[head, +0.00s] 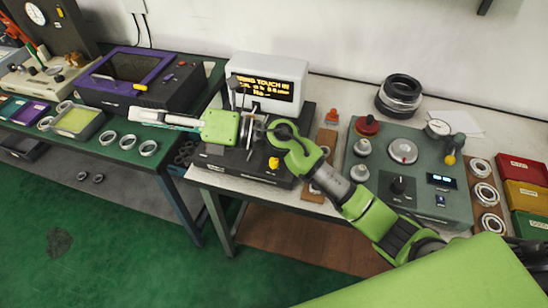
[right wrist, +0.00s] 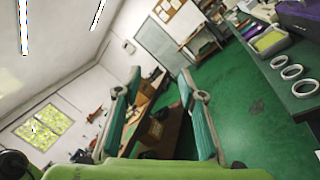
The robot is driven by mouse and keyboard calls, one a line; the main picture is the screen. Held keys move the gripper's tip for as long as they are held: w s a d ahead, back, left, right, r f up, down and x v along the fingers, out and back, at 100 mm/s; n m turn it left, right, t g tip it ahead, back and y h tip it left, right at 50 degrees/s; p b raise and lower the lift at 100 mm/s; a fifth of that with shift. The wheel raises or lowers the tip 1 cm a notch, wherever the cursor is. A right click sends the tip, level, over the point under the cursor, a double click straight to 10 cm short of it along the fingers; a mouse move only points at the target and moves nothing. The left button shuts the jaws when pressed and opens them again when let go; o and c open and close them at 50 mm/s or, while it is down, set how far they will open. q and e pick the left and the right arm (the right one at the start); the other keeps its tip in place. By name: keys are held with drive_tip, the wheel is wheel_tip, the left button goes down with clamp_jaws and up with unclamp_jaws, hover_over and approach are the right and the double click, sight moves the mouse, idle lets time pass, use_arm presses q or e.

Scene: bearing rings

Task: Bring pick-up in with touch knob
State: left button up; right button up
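The gauge machine has a dark base (head: 235,164) and a white display box (head: 290,66) whose amber text reads roughly "BRING TOUCH IN", with smaller lines unclear. A yellow knob (head: 274,163) sits at the base's front right; I cannot tell whether it is the touch knob. The pick-up is not clearly made out; my arm covers the middle of the machine. My right gripper (head: 137,115) reaches across it, fingers pointing left, beyond the machine. In the right wrist view, its teal fingers (right wrist: 160,82) are apart with nothing between them. My left gripper is not seen.
A purple-and-black unit (head: 140,80) and several loose rings (head: 148,148) stand on the left bench. A grey-green control box (head: 410,170) with knobs, stacked black rings (head: 399,96) and coloured bins (head: 522,168) stand at right. Open green floor (head: 90,240) lies in front.

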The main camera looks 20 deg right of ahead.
wheel_tip(320, 180, down, 7)
drive_tip(key=s+n+g+h, duration=0.1)
drive_tip(key=n+g+h, duration=0.35)
drive_tip(key=n, duration=0.25)
drive_tip(key=n+g+h, duration=0.2)
drive_tip(key=h, duration=1.3)
approach(274, 160)
drive_tip(key=f+p, duration=0.1)
drive_tip(key=f, duration=0.3)
drive_tip(key=f+p, duration=0.2)
drive_tip(key=f, duration=0.2)
drive_tip(key=shift+d, duration=0.2)
drive_tip(key=shift+w+f+p, duration=0.1)
drive_tip(key=shift+f+p, duration=0.2)
drive_tip(key=shift+f, duration=0.15)
clamp_jaws()
